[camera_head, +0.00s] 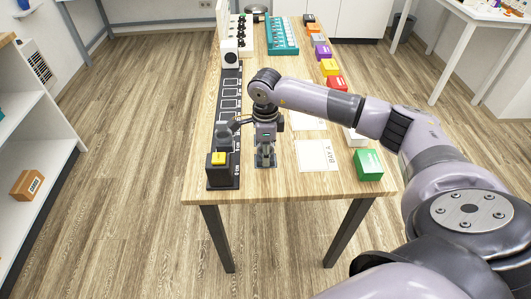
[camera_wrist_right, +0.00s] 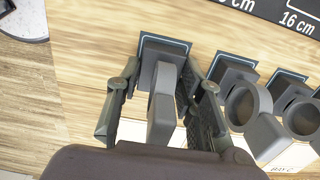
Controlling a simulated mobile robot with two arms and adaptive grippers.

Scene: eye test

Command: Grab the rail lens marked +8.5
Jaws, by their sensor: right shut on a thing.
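My right gripper (camera_head: 265,158) is low over the near part of the wooden table, just right of the dark rail (camera_head: 229,105). In the right wrist view its fingers (camera_wrist_right: 160,85) stand on both sides of a dark grey lens holder (camera_wrist_right: 162,115) and are shut on it. This holder has a square base (camera_wrist_right: 165,44) with a light blue edge line, which appears to be at the table surface. A second lens holder (camera_wrist_right: 260,135) and a third lens holder (camera_wrist_right: 301,118) stand to its right, with round rings. No lens marking is legible, so I cannot tell which is +8.5.
A dark block with a yellow top (camera_head: 218,158) sits at the rail's near end. A white sheet (camera_head: 317,155) marked BAY A lies right of the gripper. A green box (camera_head: 368,165) and several other coloured boxes line the right edge. A teal rack (camera_head: 282,36) stands farther back.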

